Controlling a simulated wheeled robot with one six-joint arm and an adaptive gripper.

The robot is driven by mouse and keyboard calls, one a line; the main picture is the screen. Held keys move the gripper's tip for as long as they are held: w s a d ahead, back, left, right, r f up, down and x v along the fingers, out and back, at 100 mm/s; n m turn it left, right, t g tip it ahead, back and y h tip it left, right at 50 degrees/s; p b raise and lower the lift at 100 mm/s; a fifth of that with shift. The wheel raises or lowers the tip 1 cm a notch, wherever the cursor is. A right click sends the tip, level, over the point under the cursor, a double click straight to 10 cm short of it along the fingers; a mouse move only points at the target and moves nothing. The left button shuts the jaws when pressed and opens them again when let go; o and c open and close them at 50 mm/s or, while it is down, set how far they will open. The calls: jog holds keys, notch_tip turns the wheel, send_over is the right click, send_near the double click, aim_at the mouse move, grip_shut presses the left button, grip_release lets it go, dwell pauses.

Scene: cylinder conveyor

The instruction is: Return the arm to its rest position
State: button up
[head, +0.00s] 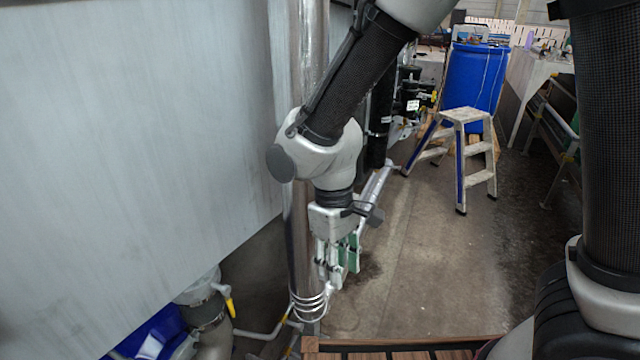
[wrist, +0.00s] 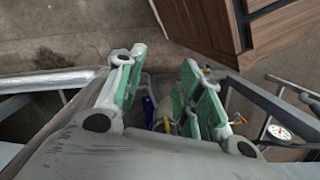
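My gripper (head: 338,272) hangs from my arm near the middle of the head view, pointing down over the concrete floor. In the wrist view my gripper (wrist: 163,62) shows its two green-padded fingers standing apart. Nothing is held between them, and the view through the gap is of the floor and background. My arm reaches down from the top of the head view, with its elbow bent away from me. No cylinder or conveyor can be made out in either view.
A large grey metal tank (head: 130,150) fills the left, close to my arm. A shiny vertical pipe (head: 309,60) stands behind it. A wooden surface (head: 400,347) lies at the bottom edge. A step ladder (head: 462,150) and blue barrel (head: 475,80) stand farther off. The floor between is clear.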

jog(key=s+d+r+m+t, duration=0.1)
jog(key=d+r+m+t, duration=0.1)
jog(key=d+r, duration=0.5)
jog(key=s+d+r+m+t, duration=0.1)
jog(key=d+r+m, duration=0.3)
jog(key=d, duration=1.1)
jog(key=s+d+r+m+t, duration=0.1)
jog(key=d+r+m+t, duration=0.2)
jog(key=d+r, duration=0.6)
jog(key=shift+d+r+m+y, duration=0.3)
jog(key=shift+d+r+y, duration=0.1)
jog(key=shift+d, duration=0.8)
jog(key=shift+a, duration=0.1)
